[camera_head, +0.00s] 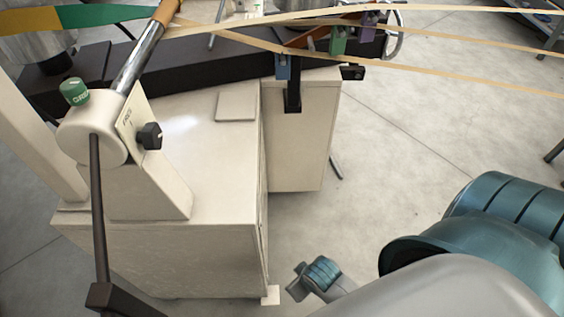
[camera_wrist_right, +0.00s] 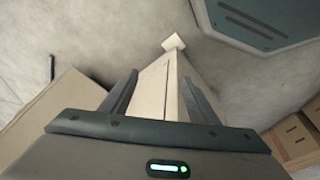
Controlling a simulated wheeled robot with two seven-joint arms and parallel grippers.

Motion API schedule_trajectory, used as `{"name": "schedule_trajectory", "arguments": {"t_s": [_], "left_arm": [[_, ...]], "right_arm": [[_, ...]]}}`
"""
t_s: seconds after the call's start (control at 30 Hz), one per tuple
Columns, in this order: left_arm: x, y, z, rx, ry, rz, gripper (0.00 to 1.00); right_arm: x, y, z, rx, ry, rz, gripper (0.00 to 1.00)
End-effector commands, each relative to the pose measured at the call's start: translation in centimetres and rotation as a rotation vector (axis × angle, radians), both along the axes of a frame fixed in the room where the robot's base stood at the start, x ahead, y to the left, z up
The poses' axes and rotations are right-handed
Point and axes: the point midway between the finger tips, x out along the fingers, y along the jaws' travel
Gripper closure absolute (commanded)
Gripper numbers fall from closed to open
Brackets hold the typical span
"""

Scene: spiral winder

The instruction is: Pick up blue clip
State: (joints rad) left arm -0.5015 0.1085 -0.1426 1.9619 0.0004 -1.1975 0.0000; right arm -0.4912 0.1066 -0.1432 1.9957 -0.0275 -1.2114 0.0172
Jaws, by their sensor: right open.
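The blue clip (camera_head: 283,67) is small and sits at the front edge of the machine, under a pale strip, above a black bracket on the cabinet. It shows only in the head view. My right gripper (camera_wrist_right: 160,95) is open in the right wrist view, with its two dark fingers apart. Nothing is held between them; the pale cabinet and its foot show beyond. The clip is not in the wrist view. My left gripper is not in view.
A green clip (camera_head: 338,41) and a purple clip (camera_head: 368,22) sit farther right by the pale strips (camera_head: 450,72). The cream cabinet (camera_head: 300,140) stands below the blue clip. A tilted metal roller (camera_head: 140,55) rises at left.

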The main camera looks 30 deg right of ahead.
Motion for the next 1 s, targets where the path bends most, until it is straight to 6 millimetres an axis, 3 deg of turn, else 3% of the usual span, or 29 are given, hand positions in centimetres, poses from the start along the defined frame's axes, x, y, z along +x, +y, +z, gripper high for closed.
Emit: {"name": "schedule_trajectory", "arguments": {"t_s": [0.2, 0.47, 0.67, 1.0], "left_arm": [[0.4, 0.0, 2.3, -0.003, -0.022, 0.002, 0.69], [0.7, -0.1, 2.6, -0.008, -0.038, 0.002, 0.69], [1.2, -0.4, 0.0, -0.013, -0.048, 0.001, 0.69], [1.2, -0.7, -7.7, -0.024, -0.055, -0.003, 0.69]], "right_arm": [[2.3, -0.6, 4.9, -0.022, -0.080, -0.032, 0.45], [5.7, -1.9, 10.7, -0.060, -0.215, -0.103, 0.45], [10.1, -3.7, 16.8, -0.105, -0.401, -0.208, 0.45], [17.2, -6.8, 27.1, -0.165, -0.752, -0.390, 0.45]]}}
